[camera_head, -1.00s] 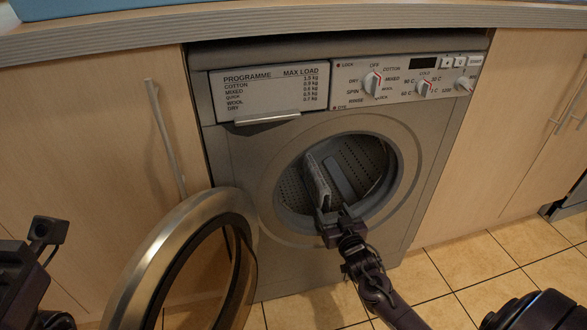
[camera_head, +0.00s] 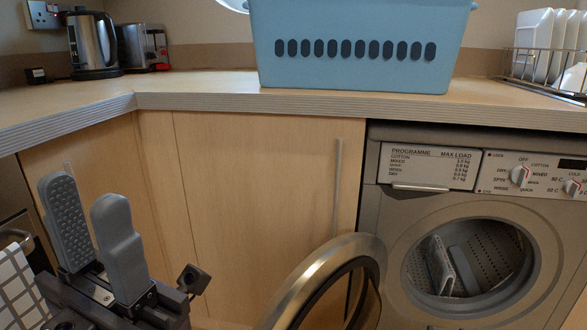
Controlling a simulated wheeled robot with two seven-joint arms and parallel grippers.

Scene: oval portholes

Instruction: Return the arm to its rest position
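My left gripper (camera_head: 84,195) is at the lower left in the head view. Its two grey fingers point up with a clear gap between them, and nothing is held. It is in front of the wooden cabinet doors, well left of the washing machine. My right gripper and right arm do not show. The washing machine (camera_head: 380,215) is at the right, and its round door (camera_head: 375,250) stands open to the left. Inside the drum (camera_head: 495,255) are pale grey fin-like shapes; I cannot tell if they are part of it.
A blue basket (camera_head: 350,70) stands on the worktop (camera_head: 200,90). A kettle (camera_head: 92,45) and a toaster (camera_head: 143,47) are at the back left. A dish rack (camera_head: 525,68) with white plates is at the right. A checked towel (camera_head: 18,290) hangs at the left edge.

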